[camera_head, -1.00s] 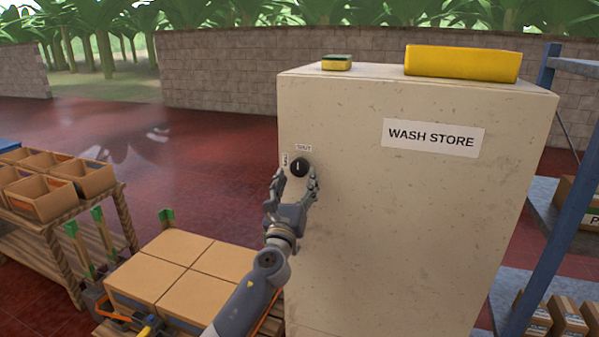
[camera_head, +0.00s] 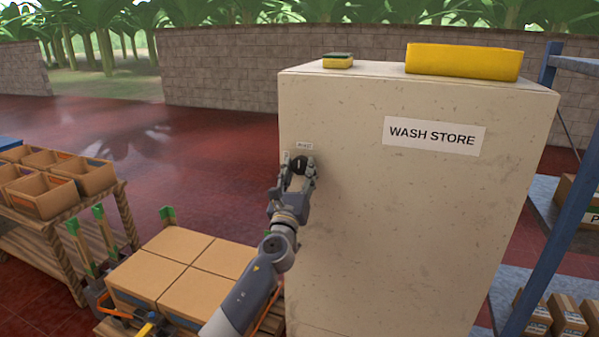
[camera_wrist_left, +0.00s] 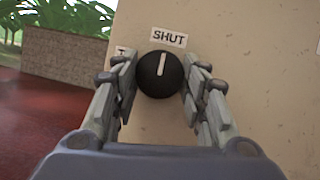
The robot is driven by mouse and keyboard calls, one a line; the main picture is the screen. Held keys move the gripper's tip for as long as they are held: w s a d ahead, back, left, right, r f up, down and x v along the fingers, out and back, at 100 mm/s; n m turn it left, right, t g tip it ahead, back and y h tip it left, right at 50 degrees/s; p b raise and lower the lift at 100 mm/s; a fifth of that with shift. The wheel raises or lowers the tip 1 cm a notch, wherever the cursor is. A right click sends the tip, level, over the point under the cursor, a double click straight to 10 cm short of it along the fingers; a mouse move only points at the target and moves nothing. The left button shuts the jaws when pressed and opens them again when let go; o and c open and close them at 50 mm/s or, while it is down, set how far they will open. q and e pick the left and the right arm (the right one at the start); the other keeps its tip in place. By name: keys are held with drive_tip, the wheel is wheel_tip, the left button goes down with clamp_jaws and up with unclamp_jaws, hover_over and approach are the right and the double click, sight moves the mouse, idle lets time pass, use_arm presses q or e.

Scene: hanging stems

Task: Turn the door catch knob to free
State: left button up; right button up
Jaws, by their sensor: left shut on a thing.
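The black door catch knob (camera_head: 299,164) sits on the upper left of the cream "WASH STORE" cabinet (camera_head: 400,230). In the left wrist view the knob (camera_wrist_left: 161,74) has a white line pointing up, toward the "SHUT" label (camera_wrist_left: 169,38). A second label (camera_wrist_left: 122,52) to its left is mostly hidden by a finger. My left gripper (camera_head: 298,172) is at the knob; its fingers (camera_wrist_left: 160,88) are closed on the knob from both sides. My right gripper is not in view.
A yellow block (camera_head: 464,62) and a small yellow-green sponge (camera_head: 338,61) lie on top of the cabinet. Cardboard boxes (camera_head: 190,270) stand on a pallet to the left. A blue-framed shelf (camera_head: 555,180) stands to the right.

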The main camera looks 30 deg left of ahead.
use_arm(q)
drive_tip(key=shift+n, duration=0.3)
drive_tip(key=n+g+y+p, duration=0.1)
drive_tip(key=n, duration=0.2)
drive_tip(key=n+g+y+p, duration=0.1)
drive_tip(key=n, duration=0.2)
drive_tip(key=shift+d+r+y, duration=0.2)
drive_tip(key=shift+y, duration=0.1)
drive_tip(key=n+g+p, duration=0.1)
drive_tip(key=n, duration=0.1)
drive_tip(key=n+g+p, duration=0.1)
drive_tip(key=n, duration=0.1)
drive_tip(key=shift+w+r+n+y, duration=0.1)
drive_tip(key=shift+r+n+y, duration=0.05)
drive_tip(key=shift+n+y, duration=0.2)
drive_tip(key=n+p, duration=0.1)
drive_tip(key=n, duration=0.1)
drive_tip(key=n+g+p, duration=0.1)
drive_tip(key=p, duration=0.1)
drive_tip(key=n+g+p, duration=0.1)
drive_tip(key=n, duration=0.1)
drive_tip(key=shift+d+r+n+p, duration=0.1)
drive_tip(key=shift+r+n+p, duration=0.15)
drive_tip(key=shift+n+p, duration=0.15)
drive_tip(key=n+g+h+p, duration=0.1)
drive_tip(key=n+p, duration=0.1)
drive_tip(key=shift+p, duration=0.35)
drive_tip(key=shift+f+n+g+h+p, duration=0.1)
drive_tip(key=shift+n+g+h+p, duration=0.2)
drive_tip(key=shift+n+p, duration=0.3)
